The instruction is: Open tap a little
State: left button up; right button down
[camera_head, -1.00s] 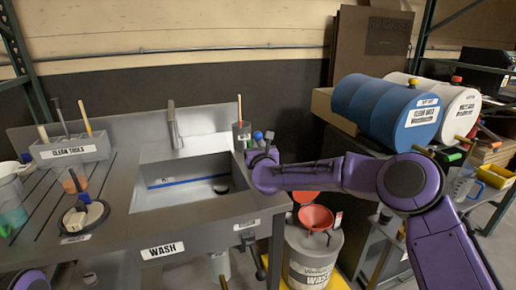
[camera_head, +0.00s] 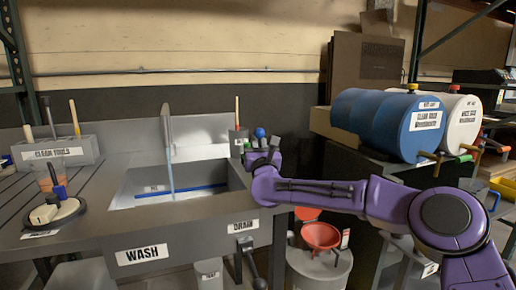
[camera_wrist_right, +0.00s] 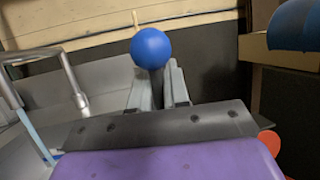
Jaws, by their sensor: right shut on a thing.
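The tap (camera_head: 168,140) is a tall grey spout at the back of the wash sink. A thin pale-blue stream (camera_head: 171,178) runs down from it, and this also shows in the right wrist view (camera_wrist_right: 38,140). The tap lever (camera_wrist_right: 157,85) is a dark stem topped by a blue ball (camera_wrist_right: 153,48), standing at the sink's right back corner; the ball shows in the head view (camera_head: 260,132). My right gripper (camera_head: 263,155) is shut on the stem just below the ball, one finger each side. My left gripper is out of view.
A grey cup with a wooden-handled tool (camera_head: 238,135) stands left of the lever. A drain lever (camera_head: 248,255) hangs on the sink front. A red funnel (camera_head: 320,236) sits below my right arm. Blue (camera_head: 400,125) and white drums stand at right.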

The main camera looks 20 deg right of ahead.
jog(key=c, duration=1.2)
grip_release()
jog(key=b+v, duration=0.1)
jog(key=v, duration=0.9)
jog(key=shift+s+f+b, duration=0.1)
jog(key=shift+s+b, duration=0.2)
jog(key=shift+b, duration=0.1)
